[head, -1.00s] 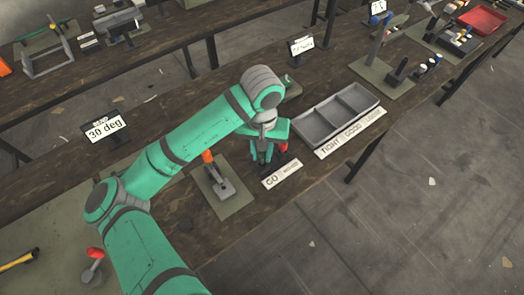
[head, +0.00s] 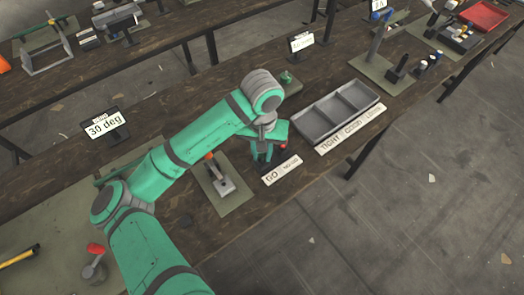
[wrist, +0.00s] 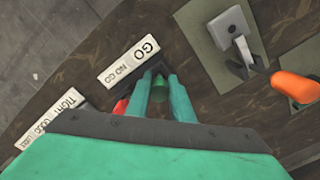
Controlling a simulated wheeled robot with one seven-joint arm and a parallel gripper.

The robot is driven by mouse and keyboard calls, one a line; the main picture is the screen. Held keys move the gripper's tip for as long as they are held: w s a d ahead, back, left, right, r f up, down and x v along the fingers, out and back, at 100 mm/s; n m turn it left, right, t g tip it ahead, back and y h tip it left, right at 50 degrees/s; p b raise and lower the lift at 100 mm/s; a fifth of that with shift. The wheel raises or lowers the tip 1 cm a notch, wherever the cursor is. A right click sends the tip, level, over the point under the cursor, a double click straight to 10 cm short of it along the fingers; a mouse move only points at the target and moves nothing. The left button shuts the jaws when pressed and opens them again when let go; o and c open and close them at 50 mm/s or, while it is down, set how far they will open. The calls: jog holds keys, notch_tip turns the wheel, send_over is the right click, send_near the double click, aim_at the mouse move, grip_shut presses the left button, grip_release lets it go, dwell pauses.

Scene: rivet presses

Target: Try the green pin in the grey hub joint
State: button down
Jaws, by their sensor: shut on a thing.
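My gripper (head: 263,152) is low over the bench behind the GO / NO GO label. In the wrist view its two fingers (wrist: 161,95) are shut on the green pin (wrist: 160,83), which shows between them. The pin's lower end is hidden, so I cannot tell whether it is still in its stand. A red-topped piece (wrist: 120,107) is beside the fingers. A grey block (wrist: 231,27) with a small dark mark lies on an olive plate, by an orange-handled clamp; it may be the hub joint, but I cannot be sure. The block also shows in the head view (head: 224,186).
The GO / NO GO label (head: 282,170) lies at the bench's front edge. A grey three-part tray (head: 337,111) stands to the right, behind its TIGHT, GOOD, LOOSE label (head: 350,130). A 30 deg sign (head: 103,125) stands left.

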jog(key=shift+f, duration=0.55)
jog(key=c, duration=1.5)
grip_release()
notch_tip(320, 180, up, 11)
jog(key=shift+f, duration=0.1)
